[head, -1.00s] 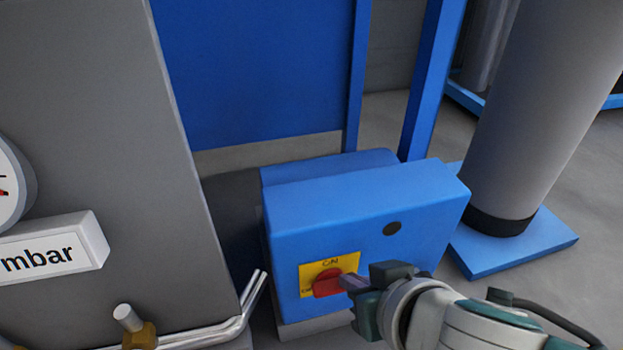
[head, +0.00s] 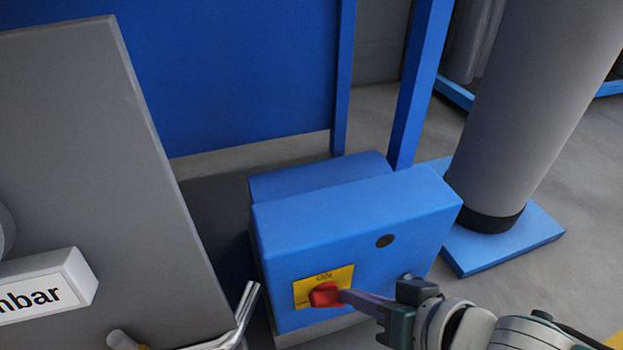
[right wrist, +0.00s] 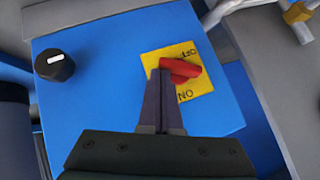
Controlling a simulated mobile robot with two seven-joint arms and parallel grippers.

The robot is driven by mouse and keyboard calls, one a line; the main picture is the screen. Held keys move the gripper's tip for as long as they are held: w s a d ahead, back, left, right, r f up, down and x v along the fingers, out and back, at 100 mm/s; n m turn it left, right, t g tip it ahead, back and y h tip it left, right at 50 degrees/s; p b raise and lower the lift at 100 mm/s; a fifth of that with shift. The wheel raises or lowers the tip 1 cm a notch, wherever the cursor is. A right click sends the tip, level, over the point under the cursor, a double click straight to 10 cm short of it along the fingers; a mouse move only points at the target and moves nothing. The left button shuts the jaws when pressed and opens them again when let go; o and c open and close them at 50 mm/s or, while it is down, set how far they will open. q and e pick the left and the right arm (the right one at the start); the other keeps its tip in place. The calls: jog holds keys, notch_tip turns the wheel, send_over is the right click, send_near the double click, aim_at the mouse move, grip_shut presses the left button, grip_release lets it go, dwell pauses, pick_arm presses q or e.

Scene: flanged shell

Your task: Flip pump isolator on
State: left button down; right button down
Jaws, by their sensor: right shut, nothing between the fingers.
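The pump isolator is a red rotary handle (head: 325,295) on a yellow plate (head: 340,276), on the front of a blue box (head: 355,215). In the right wrist view the red handle (right wrist: 180,70) sits on the yellow plate (right wrist: 196,94), which carries dark lettering including "ON". My right gripper (head: 347,297) is shut with nothing between its fingers. Its fingertips (right wrist: 160,74) are at the side of the red handle and look to be touching it or very close. My left gripper is not in view.
A black knob (right wrist: 54,65) is on the same box face. A grey panel (head: 90,170) with an "mbar" label (head: 45,288) and metal pipes (head: 235,325) stand to the left. A grey column (head: 530,110) on a blue foot (head: 500,240) stands to the right.

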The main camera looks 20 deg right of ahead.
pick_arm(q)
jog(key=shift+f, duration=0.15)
pick_arm(e)
notch_tip(320, 180, down, 3)
jog(key=shift+d+r, duration=0.1)
dwell(0.5)
jog(key=shift+r, duration=0.1)
dwell(1.3)
